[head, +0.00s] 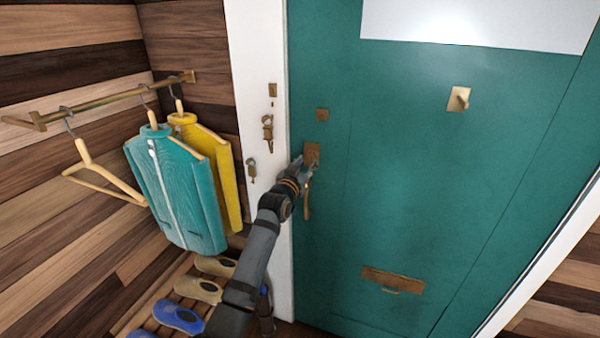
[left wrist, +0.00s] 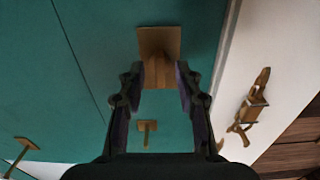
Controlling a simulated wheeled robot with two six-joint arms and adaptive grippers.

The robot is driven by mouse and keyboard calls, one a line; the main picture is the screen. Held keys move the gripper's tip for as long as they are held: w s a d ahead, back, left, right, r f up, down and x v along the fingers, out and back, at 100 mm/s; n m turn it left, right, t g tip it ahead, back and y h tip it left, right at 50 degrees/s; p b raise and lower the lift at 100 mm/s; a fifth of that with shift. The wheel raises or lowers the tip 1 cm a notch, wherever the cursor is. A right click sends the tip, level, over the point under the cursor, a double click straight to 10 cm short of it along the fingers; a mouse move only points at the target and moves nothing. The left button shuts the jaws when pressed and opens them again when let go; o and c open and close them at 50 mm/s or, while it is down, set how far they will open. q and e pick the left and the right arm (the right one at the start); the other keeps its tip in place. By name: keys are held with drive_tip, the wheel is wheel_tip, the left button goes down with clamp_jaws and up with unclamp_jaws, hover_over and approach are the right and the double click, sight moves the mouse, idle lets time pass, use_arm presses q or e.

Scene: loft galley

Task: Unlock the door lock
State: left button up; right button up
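The teal door (head: 420,170) fills the middle and right of the head view and appears shut in its white frame. A brass lock plate (head: 312,150) sits near its left edge. In the left wrist view the brass plate (left wrist: 158,38) has a raised piece between the fingertips. My left gripper (head: 304,168) is at this plate; in the left wrist view its fingers (left wrist: 160,76) are open, one on each side of the raised piece. Whether they touch it is unclear. A long brass handle (head: 307,200) hangs just below. My right gripper is not in view.
The white door frame (head: 243,60) carries brass latch pieces (head: 267,128) and another fitting (head: 251,168), left of my gripper. A small brass square (head: 322,114), a knob (head: 459,98) and a mail slot (head: 393,280) are on the door. Coats (head: 175,190) and shoes (head: 198,289) are at left.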

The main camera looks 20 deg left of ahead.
use_arm(q)
drive_tip(key=s, duration=1)
drive_tip(key=shift+s+a, duration=0.2)
drive_tip(key=shift+f, duration=0.1)
wheel_tip(320, 180, down, 21)
drive_tip(key=a+g, duration=0.2)
drive_tip(key=g, duration=0.2)
drive_tip(key=s+f+g, duration=0.1)
drive_tip(key=s+f, duration=0.2)
drive_tip(key=f, duration=0.4)
drive_tip(key=s+a+f+g+y, duration=0.1)
drive_tip(key=s+f+g, duration=0.1)
drive_tip(key=s+f, duration=0.35)
drive_tip(key=s+f+g, duration=0.1)
drive_tip(key=f, duration=0.7)
drive_tip(key=s+a+f+g, duration=0.2)
drive_tip(key=s+f+g, duration=0.3)
drive_tip(key=s+f, duration=1.6)
drive_tip(key=s+f+g, duration=0.2)
drive_tip(key=s, duration=1)
drive_tip(key=s+f+g, duration=0.1)
drive_tip(key=s+f, duration=0.2)
drive_tip(key=s, duration=0.9)
drive_tip(key=shift+a+f+g, duration=0.2)
drive_tip(key=shift+f+g, duration=0.05)
drive_tip(key=shift+g, duration=0.15)
